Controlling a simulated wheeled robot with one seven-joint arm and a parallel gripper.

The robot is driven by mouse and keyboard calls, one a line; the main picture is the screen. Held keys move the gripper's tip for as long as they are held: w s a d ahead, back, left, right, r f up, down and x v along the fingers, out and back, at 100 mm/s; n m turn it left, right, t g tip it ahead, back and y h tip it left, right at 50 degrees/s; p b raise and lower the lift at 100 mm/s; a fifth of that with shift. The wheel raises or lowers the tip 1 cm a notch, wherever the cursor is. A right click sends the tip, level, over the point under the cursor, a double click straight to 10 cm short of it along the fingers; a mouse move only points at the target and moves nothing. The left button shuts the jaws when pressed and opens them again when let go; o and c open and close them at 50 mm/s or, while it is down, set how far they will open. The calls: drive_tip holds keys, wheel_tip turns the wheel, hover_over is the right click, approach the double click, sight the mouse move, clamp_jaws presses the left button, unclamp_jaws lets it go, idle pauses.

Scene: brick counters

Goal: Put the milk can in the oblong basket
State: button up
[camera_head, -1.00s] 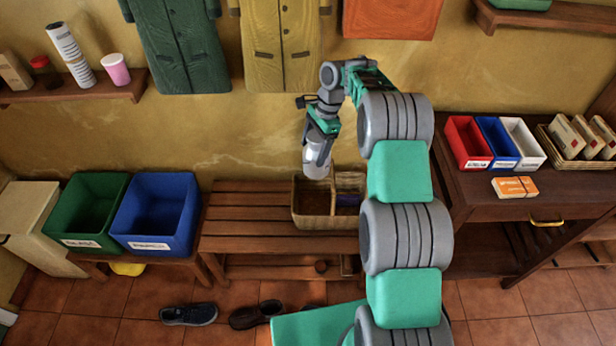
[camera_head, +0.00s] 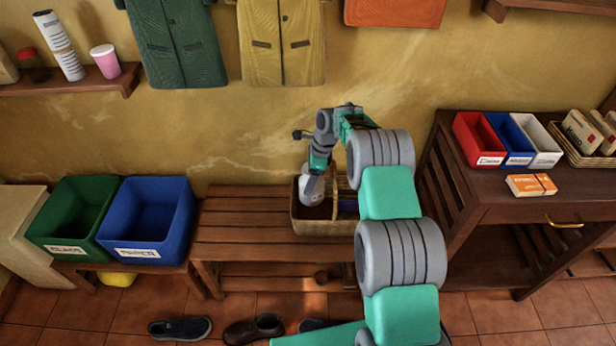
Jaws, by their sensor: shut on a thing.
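The milk can (camera_head: 311,190) is a pale, whitish can at the end of my arm. My gripper (camera_head: 317,170) is shut on it from above. The oblong basket (camera_head: 325,227) is a tan woven basket with a divider, on the right end of the slatted wooden bench. The can hangs upright or nearly so, with its lower part in the basket's left compartment. Whether it touches the basket floor I cannot tell. My arm hides the basket's right end, and something dark blue shows in its right compartment.
Left of the bench stand a green bin (camera_head: 78,216) and a blue bin (camera_head: 150,219). The bare bench (camera_head: 240,235) lies left of the basket. At right, a dark table holds red, blue and white boxes (camera_head: 535,140) and an orange packet (camera_head: 530,186). Shoes (camera_head: 252,330) lie on the floor.

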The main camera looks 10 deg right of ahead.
wheel_tip(320, 180, down, 10)
drive_tip(key=b, duration=0.7)
drive_tip(key=o, duration=1.6)
drive_tip(key=p+v, duration=0.1)
drive_tip(key=v, duration=0.6)
drive_tip(key=shift+d+r, duration=0.15)
drive_tip(key=shift+r, duration=0.15)
